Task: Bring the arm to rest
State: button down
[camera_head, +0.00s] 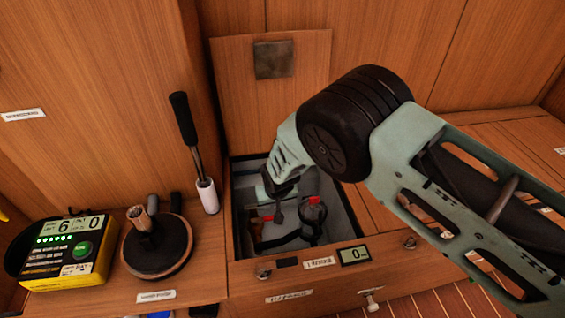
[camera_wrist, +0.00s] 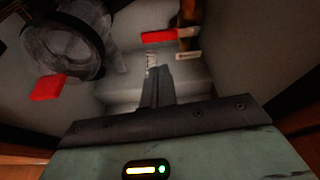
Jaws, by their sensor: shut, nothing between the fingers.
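My arm reaches in from the right in the head view and bends down into an open compartment (camera_head: 238,200) in the wooden bench. My gripper (camera_head: 278,217) is inside the compartment, pointing down, shut and empty. In the wrist view the closed fingers of my gripper (camera_wrist: 157,75) show in front of a grey inner wall. A dark round object with a clear face (camera_wrist: 70,45) lies beside the fingers, apart from them. It also shows in the head view, right of the fingers, as a black object with red parts (camera_head: 313,213).
A raised wooden lid (camera_head: 228,80) stands behind the compartment. Left on the bench are a yellow device (camera_head: 70,255), a round black winch (camera_head: 157,248) and a black-handled tool in a white holder (camera_head: 207,195). A small display reading 0 (camera_head: 355,255) is on the front edge.

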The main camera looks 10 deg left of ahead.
jog(key=s+d+r+g, duration=0.1)
jog(key=s+d+r, duration=0.25)
jog(key=r, duration=0.55)
jog(key=s+d+r+g+y, duration=0.15)
jog(key=s+r, duration=0.25)
jog(key=r, duration=0.4)
jog(key=s+d+r+h, duration=0.1)
jog(key=s+d+r, duration=0.3)
jog(key=r, duration=0.5)
jog(key=s+d+r+n+h, duration=0.1)
jog(key=s+d+r, duration=0.4)
jog(key=s+d, duration=0.35)
jog(key=s+d+r+n+h, duration=0.15)
jog(key=s+d+r, duration=0.25)
jog(key=s+d, duration=0.45)
notch_tip(320, 180, up, 33)
jog(key=s+a+y+p, duration=0.1)
jog(key=p, duration=3.1)
jog(key=shift+s+a+g+p, duration=0.15)
jog(key=shift+s+g+p, duration=0.2)
jog(key=shift+g, duration=0.1)
